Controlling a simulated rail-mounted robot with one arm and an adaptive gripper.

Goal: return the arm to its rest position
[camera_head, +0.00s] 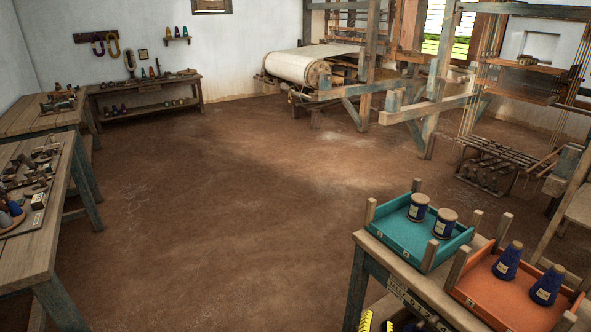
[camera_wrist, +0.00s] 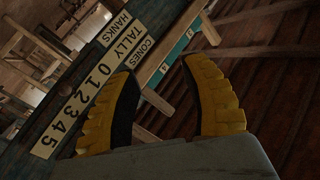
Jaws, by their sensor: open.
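My gripper (camera_wrist: 160,72) is open in the wrist view, its two yellow ridged fingers spread with nothing between them. In the head view, yellow finger parts (camera_head: 366,320) show at the bottom edge, beside and below the front of the tray table; most of my arm is out of view. In the wrist view, a dark board (camera_wrist: 98,75) lettered HANKS, TALLY and CONES, with a strip of numerals, runs behind the left finger. My gripper appears apart from it, though the gap is hard to judge.
Workbenches (camera_head: 38,245) with tools line the left. The loom (camera_head: 385,100) stands at the back right. The middle floor (camera_head: 230,210) is clear.

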